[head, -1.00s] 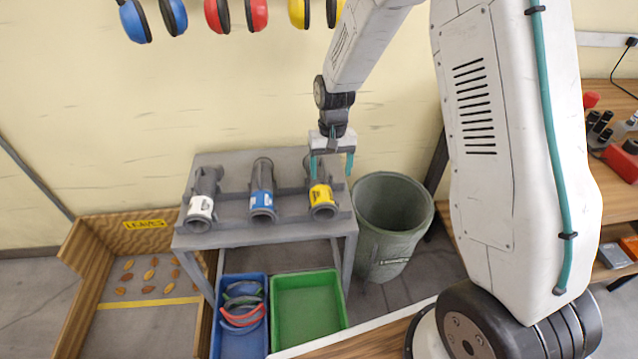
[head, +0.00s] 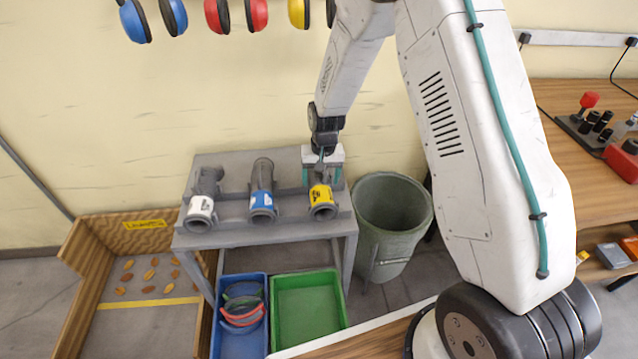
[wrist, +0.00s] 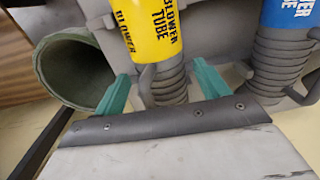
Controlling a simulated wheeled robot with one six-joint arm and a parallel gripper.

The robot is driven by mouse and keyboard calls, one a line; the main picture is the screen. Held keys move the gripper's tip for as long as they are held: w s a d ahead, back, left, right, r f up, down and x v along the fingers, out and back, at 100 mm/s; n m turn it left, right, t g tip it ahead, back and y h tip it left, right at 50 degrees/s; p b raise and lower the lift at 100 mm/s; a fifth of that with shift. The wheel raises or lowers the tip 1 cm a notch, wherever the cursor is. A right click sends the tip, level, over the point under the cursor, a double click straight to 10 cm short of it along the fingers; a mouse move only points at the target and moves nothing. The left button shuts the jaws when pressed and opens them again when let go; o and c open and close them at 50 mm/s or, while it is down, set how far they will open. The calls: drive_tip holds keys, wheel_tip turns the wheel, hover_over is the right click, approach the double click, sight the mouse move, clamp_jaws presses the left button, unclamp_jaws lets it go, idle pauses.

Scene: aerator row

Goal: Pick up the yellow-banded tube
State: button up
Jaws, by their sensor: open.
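The yellow-banded tube (head: 321,196) lies at the right end of a row of three grey tubes on the grey rack table. In the wrist view its yellow band (wrist: 150,28) reads "BLOWER TUBE", and its ribbed grey part (wrist: 166,82) lies between my fingers. My gripper (head: 321,176) is open over the tube's back part, its teal fingers pointing down. In the wrist view my gripper (wrist: 160,92) has one finger on each side of the ribbed part, and I cannot tell whether either touches it.
The blue-banded tube (head: 262,194) and white-banded tube (head: 200,208) lie to the left. A green bin (head: 392,225) stands right of the table. Below are a blue crate (head: 217,340) with hoops and an empty green crate (head: 308,308).

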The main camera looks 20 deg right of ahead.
drive_tip(key=c, duration=1.3)
